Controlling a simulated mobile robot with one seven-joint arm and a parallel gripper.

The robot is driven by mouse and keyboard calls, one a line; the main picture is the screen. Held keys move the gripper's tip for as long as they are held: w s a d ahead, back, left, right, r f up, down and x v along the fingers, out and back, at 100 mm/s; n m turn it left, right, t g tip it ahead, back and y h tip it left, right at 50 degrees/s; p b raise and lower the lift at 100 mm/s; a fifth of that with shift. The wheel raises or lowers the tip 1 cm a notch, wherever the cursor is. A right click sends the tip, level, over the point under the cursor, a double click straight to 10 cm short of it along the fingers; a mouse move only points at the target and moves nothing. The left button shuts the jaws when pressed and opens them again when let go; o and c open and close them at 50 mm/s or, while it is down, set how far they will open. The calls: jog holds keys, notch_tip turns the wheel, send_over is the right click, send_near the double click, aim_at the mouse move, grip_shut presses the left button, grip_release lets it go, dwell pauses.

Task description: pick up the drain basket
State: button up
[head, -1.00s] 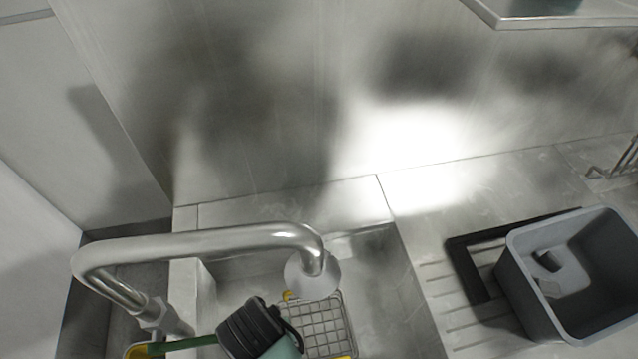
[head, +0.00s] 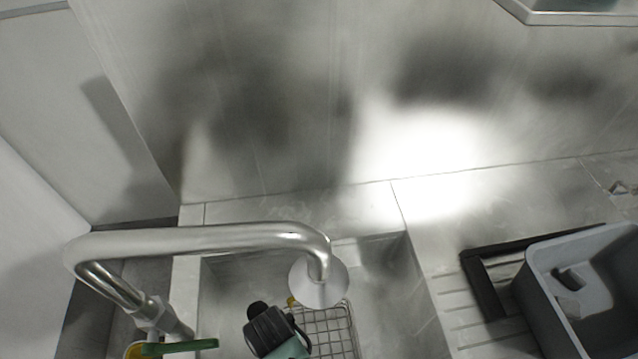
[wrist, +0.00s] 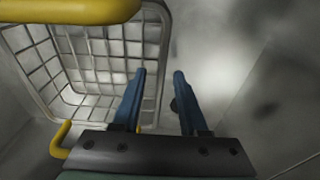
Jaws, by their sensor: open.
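The drain basket is a wire mesh basket (head: 328,332) with yellow handle parts. It sits in the sink below the faucet head, its lower part cut off by the head view's edge. My gripper shows there from behind as a black and green body at the basket's left side. In the wrist view, the basket (wrist: 92,48) fills the upper left, with a thick yellow handle across the top. My gripper (wrist: 160,74) has its two blue fingers apart and empty. The basket's right rim shows between the fingertips; I cannot tell whether it lies at their depth.
A curved steel faucet (head: 200,242) arches over the sink (head: 385,290), its head above the basket. A grey bin (head: 585,290) and a black frame (head: 485,285) are on the ribbed drainboard at right. A yellow and green item (head: 170,347) is left of the gripper.

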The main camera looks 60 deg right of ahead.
jog(key=shift+d+f, duration=0.1)
jog(key=shift+f, duration=0.85)
grip_shut()
dwell(0.7)
